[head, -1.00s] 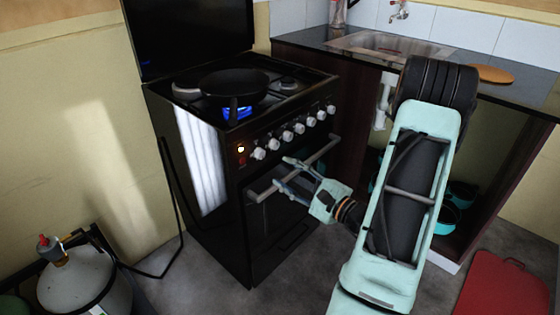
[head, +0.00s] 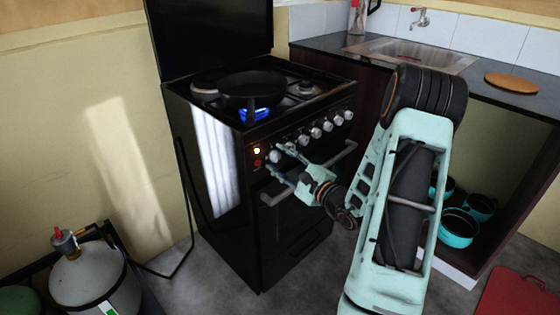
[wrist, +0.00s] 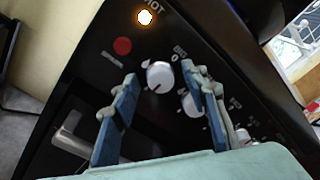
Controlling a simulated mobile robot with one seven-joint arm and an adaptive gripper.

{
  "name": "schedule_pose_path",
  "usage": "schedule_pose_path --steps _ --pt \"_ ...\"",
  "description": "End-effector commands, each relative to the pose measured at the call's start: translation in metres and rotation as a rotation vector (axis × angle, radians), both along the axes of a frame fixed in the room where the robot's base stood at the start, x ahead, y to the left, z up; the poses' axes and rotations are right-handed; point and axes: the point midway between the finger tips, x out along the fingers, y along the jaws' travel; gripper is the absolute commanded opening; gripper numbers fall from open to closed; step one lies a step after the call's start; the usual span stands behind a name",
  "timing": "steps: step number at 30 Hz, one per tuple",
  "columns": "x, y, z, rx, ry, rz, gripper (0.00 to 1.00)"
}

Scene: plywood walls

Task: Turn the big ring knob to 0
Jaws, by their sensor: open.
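The black stove carries a row of several white knobs on its front panel. The leftmost knob (head: 275,157) shows in the wrist view (wrist: 160,76) as a round white knob with a small reddish mark near its lower edge. My gripper (head: 279,159) is open in front of the panel by the leftmost knob. In the wrist view its two blue fingers (wrist: 160,74) frame that knob, and I see no contact. A second knob (wrist: 193,104) is partly behind the right finger.
A glowing lamp (head: 257,151) and red button (wrist: 122,46) sit left of the knobs. The oven handle (head: 335,157) juts out below. A gas cylinder (head: 88,276) stands at left.

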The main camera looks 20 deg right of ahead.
Motion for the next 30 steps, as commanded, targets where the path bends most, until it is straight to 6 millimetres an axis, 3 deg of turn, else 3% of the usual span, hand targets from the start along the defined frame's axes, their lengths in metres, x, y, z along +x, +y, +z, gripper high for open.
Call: schedule_pose_path --steps 4,15,30 --pt "-0.0003 -0.0001 0.0 0.0 0.0 0.0 0.39" --pt "-0.0006 -0.0002 -0.0001 0.0 0.0 0.0 0.0" --pt "-0.0008 -0.0009 0.0026 0.139 0.051 -0.002 0.0"
